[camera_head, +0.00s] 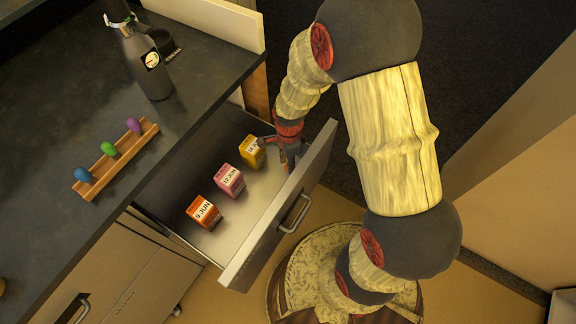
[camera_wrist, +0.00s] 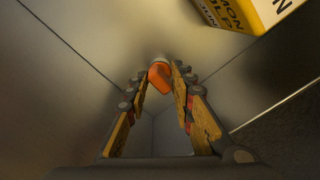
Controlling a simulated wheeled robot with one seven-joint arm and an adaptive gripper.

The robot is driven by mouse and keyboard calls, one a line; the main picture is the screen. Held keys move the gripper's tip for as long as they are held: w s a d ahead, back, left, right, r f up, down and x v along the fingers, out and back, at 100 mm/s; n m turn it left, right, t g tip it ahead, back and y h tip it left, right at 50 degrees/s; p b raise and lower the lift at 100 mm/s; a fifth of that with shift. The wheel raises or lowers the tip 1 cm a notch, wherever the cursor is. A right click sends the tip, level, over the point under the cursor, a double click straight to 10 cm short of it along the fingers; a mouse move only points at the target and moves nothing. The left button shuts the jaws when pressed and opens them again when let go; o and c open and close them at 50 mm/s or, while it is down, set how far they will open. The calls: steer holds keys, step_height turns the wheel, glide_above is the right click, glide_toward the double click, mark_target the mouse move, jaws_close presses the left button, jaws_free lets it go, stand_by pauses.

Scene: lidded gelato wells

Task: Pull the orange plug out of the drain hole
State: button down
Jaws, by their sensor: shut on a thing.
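The orange plug (camera_wrist: 159,76) shows in the wrist view between the tips of my gripper (camera_wrist: 161,68), which is shut on it. A small pale part shows at its far end. The drain hole is not clearly visible, so I cannot tell whether the plug is still in it. In the head view my gripper (camera_head: 289,158) is low inside the open drawer, close to its front panel, and the plug is hidden there.
In the drawer (camera_head: 265,212) stand a yellow box (camera_head: 252,151), a pink box (camera_head: 229,180) and an orange box (camera_head: 203,212). The yellow box is just left of my gripper. A dark bottle (camera_head: 147,62) and a wooden rack (camera_head: 117,160) with coloured pegs stand on the counter.

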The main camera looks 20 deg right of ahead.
steer(key=shift+r+p, duration=0.7)
stand_by(0.6)
steer(key=shift+r+p, duration=1.5)
steer(key=shift+r, duration=0.2)
